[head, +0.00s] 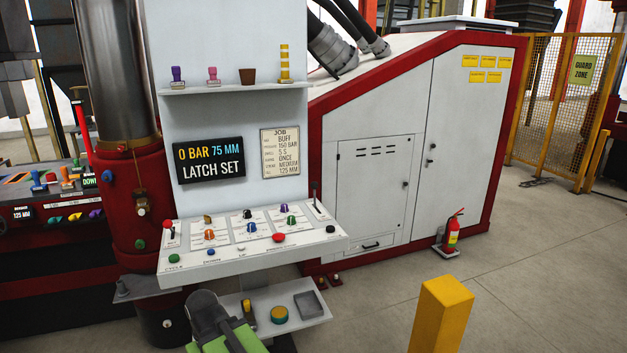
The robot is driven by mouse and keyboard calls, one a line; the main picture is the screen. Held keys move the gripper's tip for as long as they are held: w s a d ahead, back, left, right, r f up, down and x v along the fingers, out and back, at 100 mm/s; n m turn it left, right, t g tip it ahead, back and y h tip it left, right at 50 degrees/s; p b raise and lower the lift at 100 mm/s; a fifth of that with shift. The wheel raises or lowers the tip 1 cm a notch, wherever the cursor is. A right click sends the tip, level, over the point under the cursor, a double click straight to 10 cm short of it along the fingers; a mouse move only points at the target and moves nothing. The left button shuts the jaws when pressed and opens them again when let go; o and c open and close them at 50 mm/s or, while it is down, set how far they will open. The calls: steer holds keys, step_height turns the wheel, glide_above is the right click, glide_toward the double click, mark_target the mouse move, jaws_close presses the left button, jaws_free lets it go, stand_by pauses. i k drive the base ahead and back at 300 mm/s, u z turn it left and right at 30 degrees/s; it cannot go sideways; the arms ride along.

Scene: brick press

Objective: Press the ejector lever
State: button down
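A slanted white control panel (205,262) stands in front of the press. A slim dark lever (315,190) stands upright at its right end. A shorter lever with a red part (169,226) is at its left end. The small labels are too blurred to tell which is the ejector lever. My gripper (207,312), dark at the end of my green arm, is low in front of the panel, apart from both levers. Its fingers are not clear, so I cannot tell whether it is open.
Knobs and buttons, including a green button (174,258), crowd the panel. The display (209,160) reads 0 BAR 75 MM LATCH SET. A lower shelf (312,319) holds small items. A yellow post (441,315) stands at front right, with open floor behind it.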

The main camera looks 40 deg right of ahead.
mark_target(315, 184)
steer(key=z, duration=0.05)
steer(key=i, duration=0.9)
steer(key=u, duration=0.05)
